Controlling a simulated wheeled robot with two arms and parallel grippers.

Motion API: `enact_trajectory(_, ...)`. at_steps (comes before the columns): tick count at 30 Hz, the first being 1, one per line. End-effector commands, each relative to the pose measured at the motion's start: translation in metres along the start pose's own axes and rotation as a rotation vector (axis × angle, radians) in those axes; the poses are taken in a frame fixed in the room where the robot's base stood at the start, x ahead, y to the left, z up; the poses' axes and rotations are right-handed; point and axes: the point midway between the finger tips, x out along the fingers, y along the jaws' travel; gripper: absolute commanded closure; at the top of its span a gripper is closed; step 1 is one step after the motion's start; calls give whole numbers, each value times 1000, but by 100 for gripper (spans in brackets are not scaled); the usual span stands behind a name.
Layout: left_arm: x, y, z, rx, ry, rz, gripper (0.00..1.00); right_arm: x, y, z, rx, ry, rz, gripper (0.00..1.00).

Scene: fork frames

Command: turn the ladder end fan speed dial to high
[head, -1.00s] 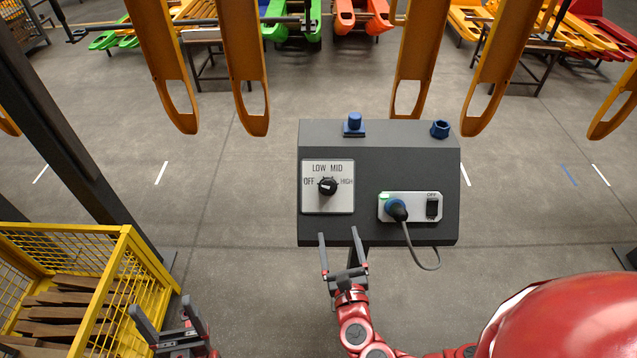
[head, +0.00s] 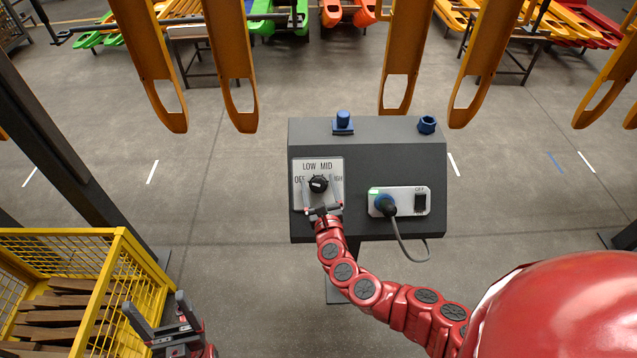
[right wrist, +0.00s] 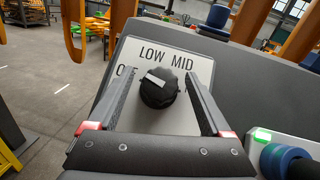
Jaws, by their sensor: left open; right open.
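The fan speed dial (head: 318,183) is a round black knob on a white plate (head: 335,166) marked OFF, LOW, MID and HIGH, at the left of a dark grey control box. My right gripper (head: 320,190) is open, its fingers on either side of the knob. In the right wrist view the knob (right wrist: 159,90) sits between the open fingers, with visible gaps on both sides. A pale mark shows on the upper left of its face; its exact setting is unclear. HIGH is hidden in the wrist view. My left gripper (head: 158,306) is open and empty at the lower left.
A yellow crate (head: 115,290) of brown blocks stands by my left gripper. Orange beams hang behind.

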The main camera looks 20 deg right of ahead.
Motion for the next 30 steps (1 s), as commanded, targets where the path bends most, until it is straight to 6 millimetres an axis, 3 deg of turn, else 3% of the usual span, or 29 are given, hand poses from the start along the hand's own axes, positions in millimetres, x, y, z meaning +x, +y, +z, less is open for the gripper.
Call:
enact_trajectory(11,1,0,0,0,0,0,19,3,0,-1,0,2,-1,19)
enact_trajectory(24,1,0,0,0,0,0,19,3,0,-1,0,2,-1,98)
enact_trajectory(30,-1,0,0,0,0,0,19,3,0,-1,7,1,-6,100)
